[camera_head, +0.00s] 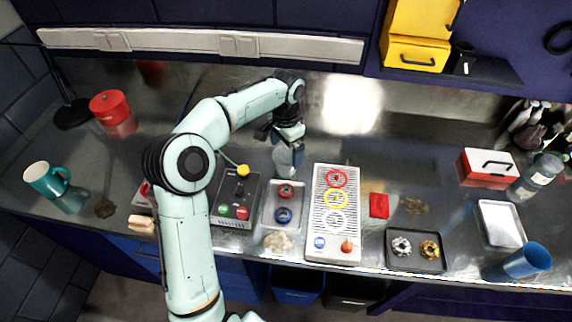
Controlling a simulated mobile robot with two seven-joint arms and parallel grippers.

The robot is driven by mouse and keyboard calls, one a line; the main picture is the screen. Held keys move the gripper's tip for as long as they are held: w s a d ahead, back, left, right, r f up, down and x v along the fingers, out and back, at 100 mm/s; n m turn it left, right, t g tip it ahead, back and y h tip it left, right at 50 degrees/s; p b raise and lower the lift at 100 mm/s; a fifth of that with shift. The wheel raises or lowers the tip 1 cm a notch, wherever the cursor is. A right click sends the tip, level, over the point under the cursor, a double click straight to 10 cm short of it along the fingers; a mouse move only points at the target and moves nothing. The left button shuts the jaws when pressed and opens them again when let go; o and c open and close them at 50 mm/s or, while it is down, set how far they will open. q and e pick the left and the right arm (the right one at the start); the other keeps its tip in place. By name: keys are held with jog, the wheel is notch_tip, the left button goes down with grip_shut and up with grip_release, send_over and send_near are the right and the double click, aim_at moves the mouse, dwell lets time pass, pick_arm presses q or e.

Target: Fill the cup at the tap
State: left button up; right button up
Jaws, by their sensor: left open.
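A teal mug (47,179) stands at the far left of the metal bench, its handle to the right. A blue cup (526,261) is at the bench's front right edge; it looks tilted. I cannot tell which one is the task's cup. I cannot make out a tap. My left gripper (288,162) is open, over the bench behind the tray with the red and blue rings, far from both cups. I see nothing clearly held in it. My left arm hides part of the bench. My right gripper is not in view.
A control box (237,203) with red and green buttons, a small tray (271,235) and a ribbed white board (333,250) with coloured rings fill the middle front. A dark tray (415,262) holds two metal parts. A red canister (110,105) stands back left. The back centre is clear.

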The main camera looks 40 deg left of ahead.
aim_at(286, 159)
pick_arm(q)
jog(key=f, duration=0.4)
jog(key=shift+s+d, duration=0.15)
jog(key=shift+s, duration=0.1)
jog(key=shift+f, duration=0.45)
jog(key=c, duration=0.9)
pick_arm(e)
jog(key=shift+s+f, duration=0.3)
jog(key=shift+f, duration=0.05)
pick_arm(q)
jog(key=shift+r, duration=0.15)
jog(key=shift+r+p, duration=1.35)
jog(key=shift+r, duration=8.5)
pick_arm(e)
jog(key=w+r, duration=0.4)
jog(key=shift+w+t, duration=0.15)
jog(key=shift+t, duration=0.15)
